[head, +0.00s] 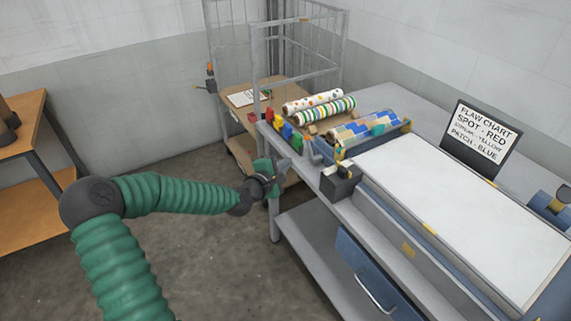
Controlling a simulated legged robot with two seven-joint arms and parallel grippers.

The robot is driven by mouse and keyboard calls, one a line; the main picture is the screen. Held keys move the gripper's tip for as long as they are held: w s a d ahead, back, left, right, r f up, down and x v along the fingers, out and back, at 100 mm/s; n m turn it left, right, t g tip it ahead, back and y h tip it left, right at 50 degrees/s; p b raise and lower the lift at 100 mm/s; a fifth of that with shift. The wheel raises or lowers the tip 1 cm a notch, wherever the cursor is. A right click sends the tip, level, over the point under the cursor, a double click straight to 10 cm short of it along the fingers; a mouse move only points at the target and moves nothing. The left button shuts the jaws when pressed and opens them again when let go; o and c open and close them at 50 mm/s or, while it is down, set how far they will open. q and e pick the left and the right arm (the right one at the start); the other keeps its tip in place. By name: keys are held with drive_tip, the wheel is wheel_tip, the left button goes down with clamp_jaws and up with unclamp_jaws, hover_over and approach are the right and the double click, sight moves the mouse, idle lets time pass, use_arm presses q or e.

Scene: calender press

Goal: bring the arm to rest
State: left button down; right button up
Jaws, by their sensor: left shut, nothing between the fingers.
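My left arm, with green ribbed sleeves, comes in from the lower left of the head view and reaches toward the near left corner of the press bench. My left gripper (284,172) is at its end, shut and empty, beside the bench's left end. It looks close to the bench edge; I cannot tell whether it touches. My right gripper is not in view.
The grey bench (400,205) holds patterned rolls (325,107), a white sheet (450,210) and a flaw chart (480,138). A wire cage cart (300,52) stands behind. A wooden table (28,125) is at left. Floor between is clear.

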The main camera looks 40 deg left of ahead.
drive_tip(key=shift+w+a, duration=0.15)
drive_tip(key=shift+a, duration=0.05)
